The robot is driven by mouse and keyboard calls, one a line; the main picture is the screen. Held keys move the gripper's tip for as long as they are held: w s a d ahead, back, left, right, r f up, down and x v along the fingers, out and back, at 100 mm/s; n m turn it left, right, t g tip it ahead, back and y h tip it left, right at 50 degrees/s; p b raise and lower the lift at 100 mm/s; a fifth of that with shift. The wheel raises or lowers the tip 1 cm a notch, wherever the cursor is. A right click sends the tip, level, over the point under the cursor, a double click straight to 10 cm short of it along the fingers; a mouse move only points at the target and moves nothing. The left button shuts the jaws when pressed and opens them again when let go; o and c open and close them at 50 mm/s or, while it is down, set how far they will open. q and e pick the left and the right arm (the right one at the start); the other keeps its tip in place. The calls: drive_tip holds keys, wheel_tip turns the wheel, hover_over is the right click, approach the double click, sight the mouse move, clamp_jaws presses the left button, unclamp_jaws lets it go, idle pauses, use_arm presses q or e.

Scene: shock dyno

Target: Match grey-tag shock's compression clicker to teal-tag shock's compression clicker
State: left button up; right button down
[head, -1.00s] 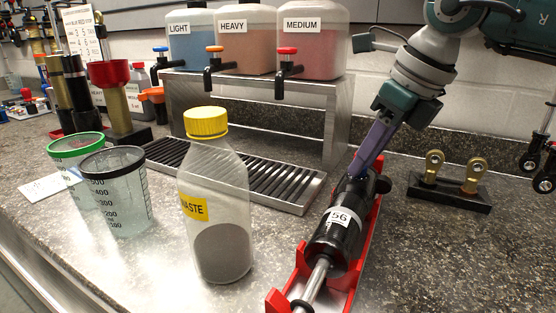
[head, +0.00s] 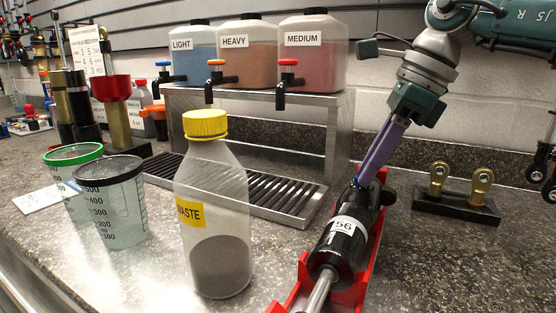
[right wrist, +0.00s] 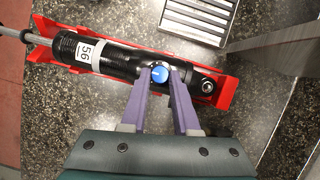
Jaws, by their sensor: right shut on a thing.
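A black shock (head: 344,238) with a white label reading 56 lies in a red cradle (head: 375,225) at the front right of the head view. It also shows across the upper left of the right wrist view (right wrist: 110,60). A blue round clicker knob (right wrist: 159,75) with a white mark sits near the shock's eyelet end. My right gripper (right wrist: 160,70) is shut on this knob, one purple finger on each side. In the head view the right gripper (head: 363,182) reaches down to the shock's far end. I see no grey or teal tag clearly. My left gripper is not in view.
A waste bottle (head: 215,220) with a yellow cap stands left of the cradle. Two measuring cups (head: 112,205) stand farther left. A drip tray (head: 300,205) and fluid dispensers (head: 313,55) are behind. A stand with two gold eyelets (head: 455,205) is on the right.

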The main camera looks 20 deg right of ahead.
idle(0.3)
drive_tip(key=c, duration=0.6)
unclamp_jaws()
drive_tip(key=shift+c, duration=0.2)
drive_tip(key=shift+r, duration=0.1)
drive_tip(key=v, duration=0.9)
drive_tip(key=shift+r, duration=0.35)
drive_tip(key=shift+s+d, duration=0.1)
drive_tip(key=shift+d, duration=0.05)
